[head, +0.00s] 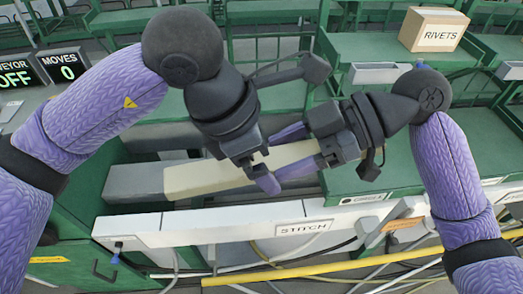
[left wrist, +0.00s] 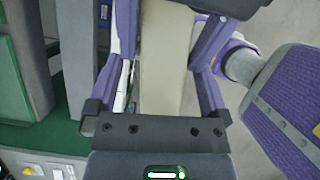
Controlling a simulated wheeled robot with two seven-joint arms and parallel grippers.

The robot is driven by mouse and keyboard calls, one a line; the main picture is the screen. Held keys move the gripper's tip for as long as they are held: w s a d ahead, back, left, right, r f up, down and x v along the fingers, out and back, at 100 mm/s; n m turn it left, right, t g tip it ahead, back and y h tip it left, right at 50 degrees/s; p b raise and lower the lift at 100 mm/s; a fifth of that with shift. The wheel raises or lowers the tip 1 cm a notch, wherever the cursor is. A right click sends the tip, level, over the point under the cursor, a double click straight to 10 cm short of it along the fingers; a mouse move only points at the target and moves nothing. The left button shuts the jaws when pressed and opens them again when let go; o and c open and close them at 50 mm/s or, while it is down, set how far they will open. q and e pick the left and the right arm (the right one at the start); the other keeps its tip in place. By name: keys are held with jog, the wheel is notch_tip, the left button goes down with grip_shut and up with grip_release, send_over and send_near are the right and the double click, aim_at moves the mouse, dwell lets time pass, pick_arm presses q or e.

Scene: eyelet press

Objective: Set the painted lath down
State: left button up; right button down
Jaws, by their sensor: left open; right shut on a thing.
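The painted lath (head: 200,178) is a long cream bar in the middle of the head view, lying slantwise above the STITCH bench. My right gripper (head: 278,156) is shut on its right part, one purple finger on each side. My left gripper (head: 257,172) is open, over the lath's middle. In the left wrist view the lath (left wrist: 163,75) runs between the open fingers of the left gripper (left wrist: 170,35), with gaps visible. Whether the lath's underside touches anything is hidden.
A grey beam (head: 133,182) lies by the lath's left end. The white rail with the STITCH label (head: 303,228) runs along the front. A RIVETS box (head: 433,30) stands on the green bench at the back right. Cables and a yellow bar (head: 330,270) are below.

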aim_at(230, 173)
pick_arm(q)
jog(key=shift+w, duration=0.1)
jog(key=c, duration=1.2)
pick_arm(e)
jog(key=shift+s, duration=0.1)
pick_arm(q)
jog(key=shift+a, duration=0.1)
jog(key=shift+o, duration=0.3)
jog(key=shift+w, duration=0.1)
